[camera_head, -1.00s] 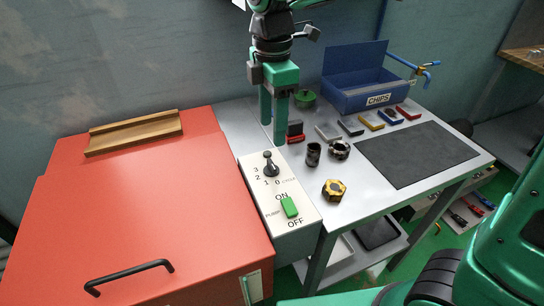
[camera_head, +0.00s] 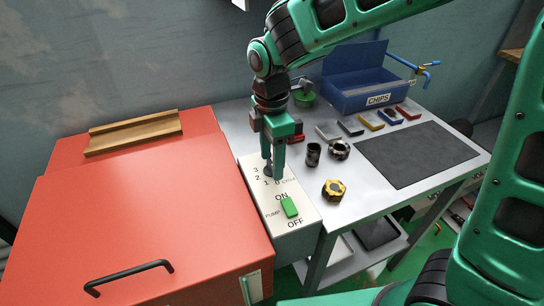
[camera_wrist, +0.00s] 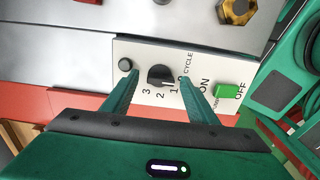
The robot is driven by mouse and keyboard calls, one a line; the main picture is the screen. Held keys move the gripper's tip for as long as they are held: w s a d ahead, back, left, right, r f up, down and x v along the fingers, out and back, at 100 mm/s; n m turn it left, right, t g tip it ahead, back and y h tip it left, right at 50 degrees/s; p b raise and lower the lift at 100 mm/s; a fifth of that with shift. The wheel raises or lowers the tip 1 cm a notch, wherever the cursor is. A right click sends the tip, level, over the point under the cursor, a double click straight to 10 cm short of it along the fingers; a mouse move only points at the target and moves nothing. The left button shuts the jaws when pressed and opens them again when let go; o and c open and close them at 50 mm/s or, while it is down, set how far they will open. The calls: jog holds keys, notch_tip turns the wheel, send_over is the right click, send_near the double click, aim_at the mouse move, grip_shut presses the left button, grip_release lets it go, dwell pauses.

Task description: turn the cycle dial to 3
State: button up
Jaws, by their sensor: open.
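The cycle dial (camera_wrist: 160,76) is a dark knob on a pale control panel (camera_wrist: 140,49). In the wrist view its white mark points toward the 1, among the numbers 3, 2, 1 and 0. My gripper (camera_wrist: 160,75) is open, with one finger on each side of the dial and gaps showing between. In the head view my gripper (camera_head: 272,167) points down over the panel (camera_head: 296,214) and hides most of the dial. Whether the fingertips reach down to the dial's height is hard to tell.
A green pump switch (camera_head: 289,207) sits on the same panel, near the dial. A red cabinet lid (camera_head: 140,220) is to the left. A dark cylinder (camera_head: 313,154), a yellow hex part (camera_head: 334,190) and a blue chips bin (camera_head: 365,90) stand on the cart at right.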

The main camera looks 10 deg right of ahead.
jog(key=c, duration=1.1)
jog(key=shift+o, duration=0.2)
